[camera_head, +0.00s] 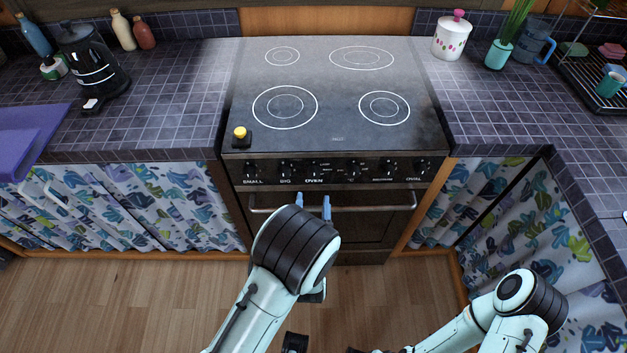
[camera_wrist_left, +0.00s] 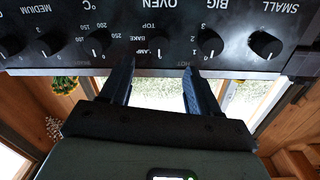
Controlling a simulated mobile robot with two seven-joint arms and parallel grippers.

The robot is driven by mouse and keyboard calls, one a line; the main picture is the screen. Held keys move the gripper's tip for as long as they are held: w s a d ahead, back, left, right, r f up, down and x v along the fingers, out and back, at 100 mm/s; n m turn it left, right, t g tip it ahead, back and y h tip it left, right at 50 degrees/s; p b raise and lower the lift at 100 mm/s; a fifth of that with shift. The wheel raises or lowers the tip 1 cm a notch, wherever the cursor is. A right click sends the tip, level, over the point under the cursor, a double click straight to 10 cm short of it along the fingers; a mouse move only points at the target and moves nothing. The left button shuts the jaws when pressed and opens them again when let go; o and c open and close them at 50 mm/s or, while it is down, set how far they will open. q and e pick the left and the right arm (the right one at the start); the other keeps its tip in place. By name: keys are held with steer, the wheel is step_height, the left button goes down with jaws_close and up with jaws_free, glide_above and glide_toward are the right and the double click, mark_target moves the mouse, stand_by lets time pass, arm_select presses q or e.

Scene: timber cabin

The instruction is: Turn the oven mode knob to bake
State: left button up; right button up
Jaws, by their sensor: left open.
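In the left wrist view, which is upside down, this knob (camera_wrist_left: 163,45) sits beside the TOP, BAKE and LAMP marks. My left gripper (camera_head: 313,199) is open and empty just below the knob in the head view. In the left wrist view its two blue fingers (camera_wrist_left: 159,68) stand apart, one on each side of the knob's line, with no clear contact.
The BIG knob (camera_wrist_left: 210,42) and the temperature knob (camera_wrist_left: 97,43) flank the oven mode knob closely. The oven door handle (camera_head: 370,207) runs across below the panel. A black box with a yellow button (camera_head: 240,136) sits on the cooktop's front left.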

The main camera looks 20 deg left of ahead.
mark_target(314, 176)
arm_select(q)
steer(key=x, duration=0.7)
steer(key=shift+w+p, duration=0.1)
steer(key=shift+p, duration=0.2)
steer(key=c, duration=1)
